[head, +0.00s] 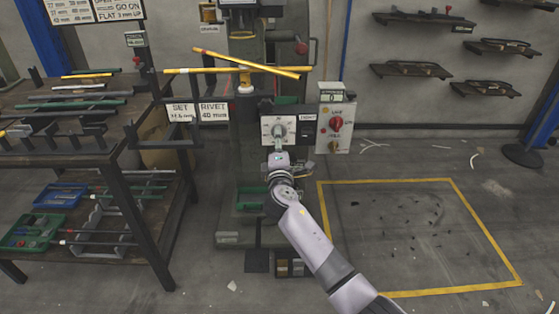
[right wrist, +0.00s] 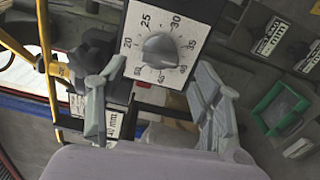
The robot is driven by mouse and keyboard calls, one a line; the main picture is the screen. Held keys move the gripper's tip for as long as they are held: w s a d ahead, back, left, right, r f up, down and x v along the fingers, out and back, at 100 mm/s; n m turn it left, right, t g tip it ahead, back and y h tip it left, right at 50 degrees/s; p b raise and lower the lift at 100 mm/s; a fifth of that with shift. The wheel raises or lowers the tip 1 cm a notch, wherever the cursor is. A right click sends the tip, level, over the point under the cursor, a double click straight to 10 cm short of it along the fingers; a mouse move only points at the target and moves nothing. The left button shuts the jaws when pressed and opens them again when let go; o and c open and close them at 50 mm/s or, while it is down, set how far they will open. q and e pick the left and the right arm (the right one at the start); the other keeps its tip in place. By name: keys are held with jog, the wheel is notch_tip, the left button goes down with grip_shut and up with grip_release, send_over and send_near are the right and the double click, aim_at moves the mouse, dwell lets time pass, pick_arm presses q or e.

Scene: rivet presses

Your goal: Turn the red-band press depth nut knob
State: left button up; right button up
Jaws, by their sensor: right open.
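The depth nut knob (right wrist: 160,50) is a grey round knob on a square white dial plate (right wrist: 190,22) numbered about 20 to 50. In the head view the dial (head: 278,129) is on the front of the press column (head: 246,120). My right gripper (head: 279,150) is just in front of and below it. In the right wrist view my right gripper (right wrist: 158,72) is open and empty, its grey fingers spread to either side of the knob and apart from it. I cannot make out a red band on this press clearly. My left gripper is not in view.
A control box (head: 337,128) with a red knob stands close right of the dial. Yellow rods (head: 247,66) cross the press above. A dark rack table (head: 115,160) holding rods stands left. The yellow-outlined floor area (head: 415,235) at right holds only small scattered bits.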

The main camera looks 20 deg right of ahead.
jog(key=v, duration=0.8)
jog(key=shift+s, duration=0.25)
